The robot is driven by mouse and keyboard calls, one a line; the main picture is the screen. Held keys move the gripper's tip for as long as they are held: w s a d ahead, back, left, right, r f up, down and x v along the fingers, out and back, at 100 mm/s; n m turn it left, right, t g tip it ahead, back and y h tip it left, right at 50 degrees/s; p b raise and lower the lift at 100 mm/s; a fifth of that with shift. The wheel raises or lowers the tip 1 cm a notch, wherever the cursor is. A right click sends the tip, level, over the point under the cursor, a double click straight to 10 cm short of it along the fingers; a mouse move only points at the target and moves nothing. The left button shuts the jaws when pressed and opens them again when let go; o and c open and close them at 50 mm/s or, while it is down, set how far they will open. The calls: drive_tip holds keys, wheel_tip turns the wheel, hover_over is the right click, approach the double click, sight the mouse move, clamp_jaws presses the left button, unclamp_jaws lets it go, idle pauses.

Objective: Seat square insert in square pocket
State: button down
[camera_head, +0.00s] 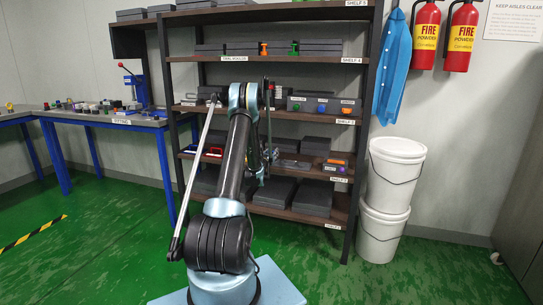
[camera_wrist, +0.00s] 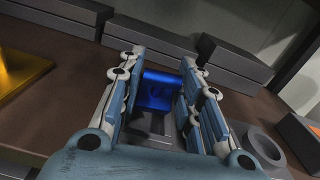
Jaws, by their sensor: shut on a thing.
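My gripper (camera_wrist: 158,92) is shut on a blue block (camera_wrist: 160,88) in the wrist view. The fingers stand on both sides of it, and its face looks squarish. A grey piece (camera_wrist: 150,140) shows between the fingers, below the block in the picture; its shape is mostly covered. I cannot tell whether the block touches it or whether a square pocket is there. In the head view my arm reaches toward the shelf rack and hides the gripper and the held block.
White buckets (camera_head: 392,185) stand right of the rack (camera_head: 362,130).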

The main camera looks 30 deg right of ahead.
drive_tip(key=shift+f, duration=0.25)
drive_tip(key=c, duration=1.1)
unclamp_jaws()
drive_tip(key=shift+r, duration=0.1)
